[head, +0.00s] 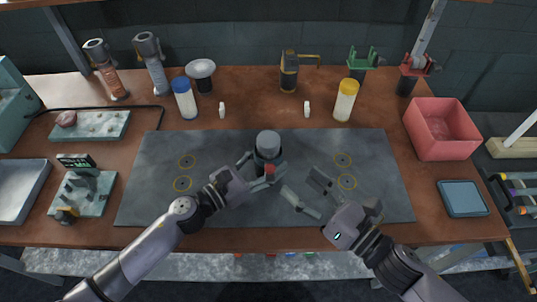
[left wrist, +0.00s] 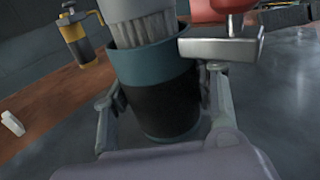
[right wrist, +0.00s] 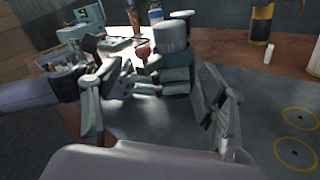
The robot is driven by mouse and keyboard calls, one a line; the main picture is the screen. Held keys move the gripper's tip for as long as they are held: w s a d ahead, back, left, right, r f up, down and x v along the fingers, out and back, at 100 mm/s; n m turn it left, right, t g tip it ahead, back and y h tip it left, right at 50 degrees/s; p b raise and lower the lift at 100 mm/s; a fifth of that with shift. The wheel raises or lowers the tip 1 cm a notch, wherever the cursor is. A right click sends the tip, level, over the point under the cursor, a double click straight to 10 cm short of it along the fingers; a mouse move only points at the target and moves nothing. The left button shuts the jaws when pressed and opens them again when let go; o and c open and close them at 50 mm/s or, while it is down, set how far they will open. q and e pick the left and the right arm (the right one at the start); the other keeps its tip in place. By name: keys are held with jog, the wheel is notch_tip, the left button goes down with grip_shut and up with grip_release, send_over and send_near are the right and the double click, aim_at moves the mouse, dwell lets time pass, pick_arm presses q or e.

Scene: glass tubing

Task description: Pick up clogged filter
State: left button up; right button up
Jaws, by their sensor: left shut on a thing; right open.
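My left gripper (head: 257,172) is shut around a dark cylinder with a teal upper band (left wrist: 158,95), at the middle of the grey mat. A grey ribbed cap (head: 268,142) tops the cylinder. A red part with a metal block (left wrist: 222,42) sits at its side. My right gripper (head: 307,190) is open and empty, to the right of the cylinder and apart from it. In the right wrist view the cylinder (right wrist: 174,60) stands beyond the open fingers. I cannot tell which object is the clogged filter; an orange-brown canister (head: 110,78) and a grey canister (head: 154,68) stand at the back left.
The grey mat (head: 380,205) has yellow rings and is clear at both sides. Blue-capped (head: 185,103) and yellow-capped bottles (head: 344,105) stand behind it. A red bin (head: 440,150) and a blue-grey tray (head: 463,198) are at right. Instruments (head: 82,185) are at left.

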aim_at(276, 148)
jog(key=w+n, duration=0.1)
jog(key=w, duration=0.1)
jog(key=w+a+r+n, duration=0.1)
jog(key=w+n, duration=0.1)
jog(key=w+a+r+n, duration=0.1)
jog(key=w, duration=0.1)
jog(key=shift+w+a+n, duration=0.15)
jog(key=shift+a+n, duration=0.05)
jog(key=shift+n, duration=0.1)
jog(key=shift+s+a+x, duration=0.1)
jog(key=shift+a+x, duration=0.05)
jog(key=shift+x, duration=1.2)
jog(key=shift+s+a+x, duration=0.1)
jog(key=shift+s+x, duration=0.05)
jog(key=shift+x, duration=1.25)
grip_shut()
